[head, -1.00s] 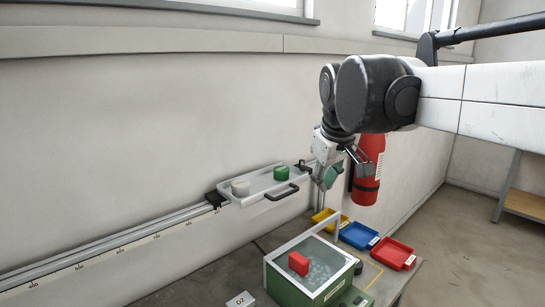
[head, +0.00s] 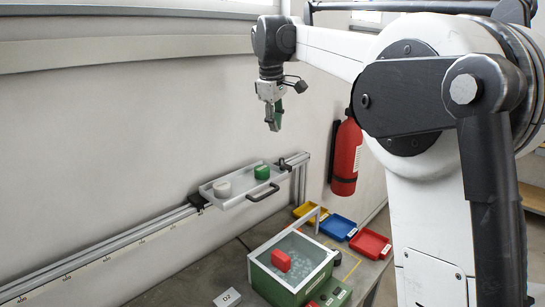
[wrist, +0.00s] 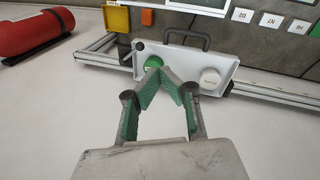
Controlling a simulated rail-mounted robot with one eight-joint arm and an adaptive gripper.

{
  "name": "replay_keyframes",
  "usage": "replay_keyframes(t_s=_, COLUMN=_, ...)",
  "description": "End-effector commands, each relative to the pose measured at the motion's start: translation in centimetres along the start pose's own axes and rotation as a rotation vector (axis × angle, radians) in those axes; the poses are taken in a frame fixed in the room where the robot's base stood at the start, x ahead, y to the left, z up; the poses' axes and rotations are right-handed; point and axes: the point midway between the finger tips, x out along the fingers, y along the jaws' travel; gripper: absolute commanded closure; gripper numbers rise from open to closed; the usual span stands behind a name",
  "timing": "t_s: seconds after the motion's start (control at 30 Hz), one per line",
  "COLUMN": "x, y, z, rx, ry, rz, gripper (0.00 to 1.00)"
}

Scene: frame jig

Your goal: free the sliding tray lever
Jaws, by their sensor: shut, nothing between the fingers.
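The sliding tray (head: 229,196) is a shallow white tray on the wall rail, with a black handle (head: 262,192) along its front. A white round piece (head: 222,188) and a green round piece (head: 261,172) stand in it. Black fittings sit at its left (head: 197,201) and right (head: 284,165) ends; I cannot tell which is the lever. My gripper (head: 274,127) is shut and empty, pointing down above the tray's right end, clear of it. In the wrist view, the green-padded fingertips (wrist: 169,73) meet in front of the tray (wrist: 203,67), hiding part of it.
A red fire extinguisher (head: 346,155) hangs on the wall right of the rail. Below are a green box with a clear lid (head: 313,264) and a red block (head: 281,261), plus yellow (head: 310,211), blue (head: 338,227) and red (head: 370,243) bins. Space above the tray is free.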

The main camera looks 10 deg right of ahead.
Motion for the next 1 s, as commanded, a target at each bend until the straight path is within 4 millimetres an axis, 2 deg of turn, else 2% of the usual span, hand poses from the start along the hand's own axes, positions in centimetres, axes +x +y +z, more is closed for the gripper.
replay_keyframes(t_s=0.13, x=0.3, y=1.9, z=-2.3, rx=-0.066, ry=-0.029, rz=-0.017, gripper=1.0)
replay_keyframes(t_s=0.43, x=1.9, y=4.5, z=-5.9, rx=-0.2, ry=-0.086, rz=-0.054, gripper=1.0)
replay_keyframes(t_s=0.7, x=4.1, y=5.9, z=-8.5, rx=-0.319, ry=-0.133, rz=-0.094, gripper=1.0)
replay_keyframes(t_s=1.0, x=6.9, y=6.4, z=-10.4, rx=-0.445, ry=-0.181, rz=-0.142, gripper=1.0)
